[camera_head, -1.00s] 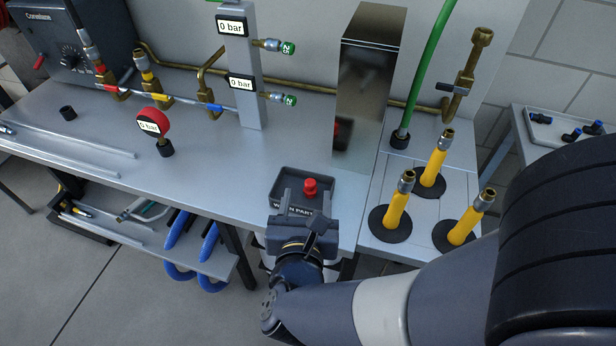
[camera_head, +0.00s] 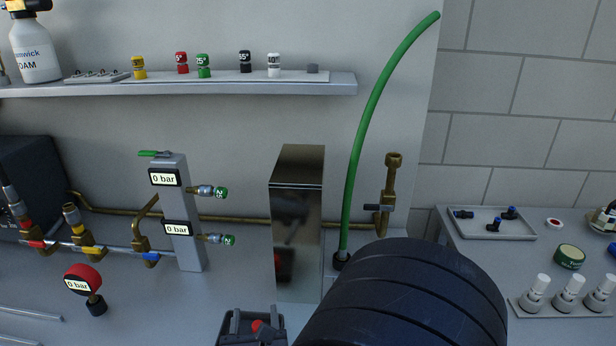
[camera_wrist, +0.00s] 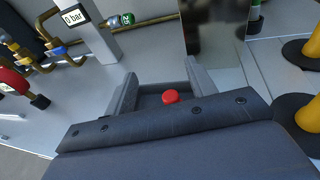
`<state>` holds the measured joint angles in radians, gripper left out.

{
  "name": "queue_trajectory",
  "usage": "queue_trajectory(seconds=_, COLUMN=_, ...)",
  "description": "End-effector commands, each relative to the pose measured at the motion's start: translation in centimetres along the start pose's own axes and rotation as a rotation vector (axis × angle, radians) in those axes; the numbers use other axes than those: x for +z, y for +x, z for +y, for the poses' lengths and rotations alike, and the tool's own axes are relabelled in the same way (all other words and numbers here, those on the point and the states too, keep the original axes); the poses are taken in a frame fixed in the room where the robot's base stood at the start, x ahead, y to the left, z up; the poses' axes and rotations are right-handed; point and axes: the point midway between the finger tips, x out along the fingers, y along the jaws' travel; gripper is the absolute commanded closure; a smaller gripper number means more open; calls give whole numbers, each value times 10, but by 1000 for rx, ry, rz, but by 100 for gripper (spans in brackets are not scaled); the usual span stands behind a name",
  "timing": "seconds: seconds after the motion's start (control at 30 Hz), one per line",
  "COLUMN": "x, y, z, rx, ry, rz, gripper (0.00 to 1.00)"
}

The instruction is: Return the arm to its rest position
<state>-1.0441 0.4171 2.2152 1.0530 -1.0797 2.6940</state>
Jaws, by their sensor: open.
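My gripper (camera_wrist: 161,84) is open, with its two grey fingers apart in the wrist view. No contact between finger and part is visible. In the head view my gripper (camera_head: 255,322) is cut by the bottom edge, and the red part (camera_head: 257,326) shows there too. My dark upper arm covers the lower middle right of that view.
A grey manifold post (camera_head: 181,215) with 0 bar displays and a red gauge (camera_head: 82,279) stand left. A wall shelf (camera_head: 200,88) holds coloured fittings. A side table is at right.

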Motion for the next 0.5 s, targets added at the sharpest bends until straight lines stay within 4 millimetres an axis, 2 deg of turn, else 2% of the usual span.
queue_trajectory(seconds=0.2, x=3, y=32, z=-1, rx=-4, ry=1, rz=1, gripper=47)
queue_trajectory(seconds=0.3, x=20, y=27, z=0, rx=1, ry=3, rz=-3, gripper=47)
queue_trajectory(seconds=0.5, x=30, y=24, z=0, rx=0, ry=2, rz=0, gripper=47)
